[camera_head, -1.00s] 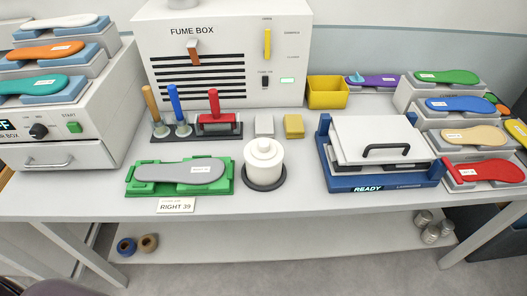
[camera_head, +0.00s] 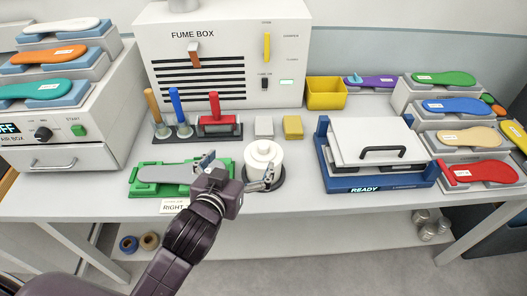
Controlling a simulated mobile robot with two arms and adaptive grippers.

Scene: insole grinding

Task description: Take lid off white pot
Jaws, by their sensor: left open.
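The white pot (camera_head: 259,175) stands upright on a dark round base (camera_head: 276,183) near the middle of the table. Its white lid (camera_head: 263,150) with a round knob is on top. My left gripper (camera_head: 240,170) is open at the pot's left and front side, with one finger near the front of the pot and the other over the green tray's right end. I cannot tell whether a finger touches the pot. My right gripper is not in view.
A grey insole (camera_head: 160,174) lies in a green tray (camera_head: 136,189), partly behind my left gripper. Handled tools (camera_head: 174,107) stand behind. Grey and yellow blocks (camera_head: 293,127) sit behind the pot. A blue press (camera_head: 350,184) stands to the right, with clear table between.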

